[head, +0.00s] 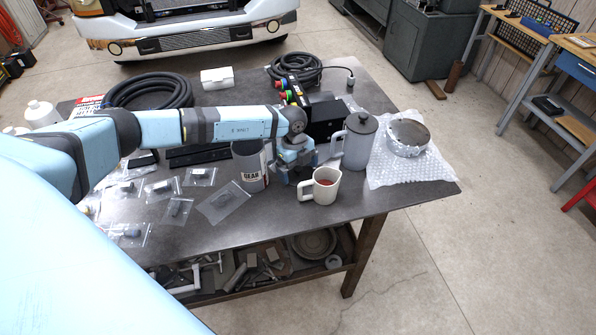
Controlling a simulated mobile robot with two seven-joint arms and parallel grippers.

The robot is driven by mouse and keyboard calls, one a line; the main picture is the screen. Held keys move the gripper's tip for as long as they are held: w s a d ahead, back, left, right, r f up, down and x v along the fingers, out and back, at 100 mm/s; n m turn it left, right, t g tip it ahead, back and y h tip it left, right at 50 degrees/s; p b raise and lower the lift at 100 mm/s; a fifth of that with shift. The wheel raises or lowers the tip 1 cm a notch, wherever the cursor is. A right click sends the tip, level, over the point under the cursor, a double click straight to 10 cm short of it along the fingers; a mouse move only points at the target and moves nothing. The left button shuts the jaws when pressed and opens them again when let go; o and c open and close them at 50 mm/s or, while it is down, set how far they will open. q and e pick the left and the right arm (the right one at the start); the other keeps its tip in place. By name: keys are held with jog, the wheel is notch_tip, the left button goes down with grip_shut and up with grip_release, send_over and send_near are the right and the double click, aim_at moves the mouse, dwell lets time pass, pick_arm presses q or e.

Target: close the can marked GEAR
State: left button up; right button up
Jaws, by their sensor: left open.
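The grey can marked GEAR (247,172) stands upright on the dark table, its white label facing me. My left arm passes over its top, so I cannot tell whether its lid is on. My left gripper (292,172) points down just right of the can, between it and a white mug (322,188). The gripper is open, and I see nothing held in it. Whether it touches the can is not clear. My right gripper is not in view.
A grey lidded jug (359,144) and a round metal part (408,136) on bubble wrap (436,166) stand to the right. Small bagged parts (162,188) lie left of the can. A coiled black hose (148,90) lies behind. The table's front right is clear.

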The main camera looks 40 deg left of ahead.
aim_at(298, 168)
pick_arm(q)
jog(key=shift+f, duration=0.15)
jog(key=c, duration=0.5)
notch_tip(298, 168, up, 19)
jog(key=b, duration=0.3)
jog(key=shift+f, duration=0.2)
jog(key=shift+r, duration=0.75)
